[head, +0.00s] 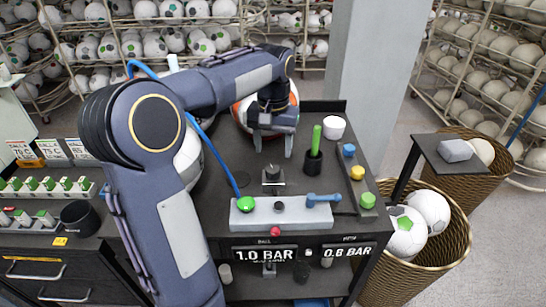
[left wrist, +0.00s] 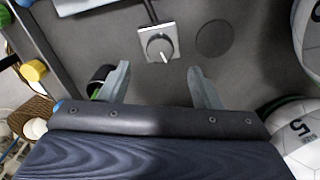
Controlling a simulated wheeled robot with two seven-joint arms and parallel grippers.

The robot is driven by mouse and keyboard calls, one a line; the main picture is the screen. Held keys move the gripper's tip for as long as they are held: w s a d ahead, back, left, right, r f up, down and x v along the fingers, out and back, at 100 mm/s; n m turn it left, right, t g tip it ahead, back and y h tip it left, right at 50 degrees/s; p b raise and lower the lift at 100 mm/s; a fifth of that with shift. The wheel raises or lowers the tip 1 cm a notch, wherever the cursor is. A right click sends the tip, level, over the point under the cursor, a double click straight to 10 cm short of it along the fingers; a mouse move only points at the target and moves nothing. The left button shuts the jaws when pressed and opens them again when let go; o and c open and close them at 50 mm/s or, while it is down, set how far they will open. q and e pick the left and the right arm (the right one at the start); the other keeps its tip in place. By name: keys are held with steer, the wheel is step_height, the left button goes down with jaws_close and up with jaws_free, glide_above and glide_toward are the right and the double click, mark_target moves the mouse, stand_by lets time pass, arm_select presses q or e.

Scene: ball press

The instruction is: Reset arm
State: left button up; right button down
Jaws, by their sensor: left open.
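My left gripper (head: 273,144) hangs over the back of the dark workbench, pointing down, with its two fingers apart and nothing between them. In the left wrist view its open fingers (left wrist: 158,82) point toward a small square plate with a round knob (left wrist: 159,46). In the head view this knob (head: 272,178) stands on the bench in front of the gripper. An orange and white ball (head: 241,110) is behind the gripper, partly hidden by my arm. My right gripper is not in view.
A grey control block (head: 285,217) with a green button, red button and blue lever sits at the bench front. A black holder (head: 313,162) with a green stick and a white cup (head: 334,127) stand right of the gripper. A wicker basket (head: 452,250) holds balls at right.

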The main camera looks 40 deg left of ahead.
arm_select(q)
steer(key=shift+r, duration=0.45)
steer(key=shift+s+d+r, duration=0.1)
steer(key=shift+s+d, duration=0.1)
steer(key=shift+s, duration=0.05)
steer(key=s+d+f+m+t+h, duration=0.1)
steer(key=s+d+f+t+h, duration=0.1)
steer(key=s+d, duration=0.6)
steer(key=s+d+f+m+t+h, duration=0.1)
steer(key=s+d+f+m+t, duration=0.1)
steer(key=s+d, duration=0.5)
steer(key=s+f+t, duration=0.1)
steer(key=s+f, duration=0.1)
steer(key=s, duration=0.2)
steer(key=shift+s+d+f+t+h, duration=0.25)
steer(key=shift+s+d+t+h, duration=0.05)
steer(key=shift+s+d+h, duration=0.1)
stand_by(2.2)
